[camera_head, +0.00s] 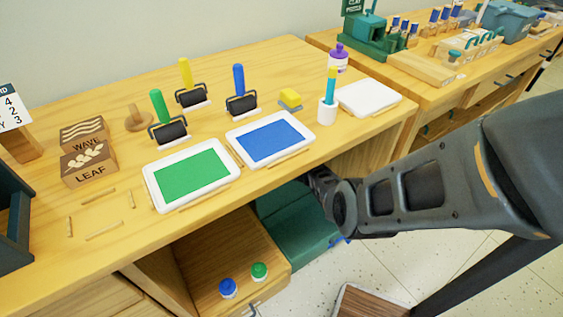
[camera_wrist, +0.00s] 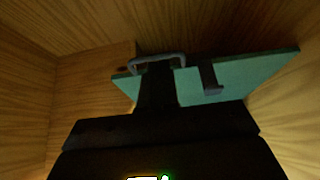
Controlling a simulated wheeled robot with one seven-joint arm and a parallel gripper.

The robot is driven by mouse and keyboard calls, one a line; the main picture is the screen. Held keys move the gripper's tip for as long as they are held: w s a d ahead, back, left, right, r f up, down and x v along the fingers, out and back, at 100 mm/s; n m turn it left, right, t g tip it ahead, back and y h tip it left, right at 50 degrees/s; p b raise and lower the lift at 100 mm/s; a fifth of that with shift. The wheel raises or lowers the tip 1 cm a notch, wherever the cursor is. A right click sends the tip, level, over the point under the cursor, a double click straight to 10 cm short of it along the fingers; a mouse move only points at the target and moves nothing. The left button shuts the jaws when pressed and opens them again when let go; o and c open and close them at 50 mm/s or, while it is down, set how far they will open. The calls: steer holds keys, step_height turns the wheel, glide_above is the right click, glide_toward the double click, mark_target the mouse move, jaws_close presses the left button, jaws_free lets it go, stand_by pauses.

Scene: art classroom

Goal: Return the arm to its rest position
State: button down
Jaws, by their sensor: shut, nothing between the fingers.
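My arm (camera_head: 430,185) reaches in from the right in the head view. My gripper (camera_wrist: 160,75) is at its far end, low beside the table's front edge and by the open space under the tabletop; the head view shows its end only in part. In the wrist view the gripper is dark, inside a wood-walled space, and looks shut with nothing held. A teal panel (camera_wrist: 245,75) and a grey handle (camera_wrist: 140,62) show just beyond it; whether it touches them I cannot tell.
A dark green box (camera_head: 300,228) is below the tabletop, close to my gripper. An open drawer (camera_head: 215,262) holds a blue jar (camera_head: 228,288) and a green jar (camera_head: 259,270). Trays and rollers stand on the table (camera_head: 140,230). Floor (camera_head: 385,265) shows below my arm.

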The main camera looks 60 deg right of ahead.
steer(key=p+v, duration=0.1)
steer(key=v, duration=0.1)
steer(key=shift+s+a+r, duration=0.2)
steer(key=shift+s, duration=0.05)
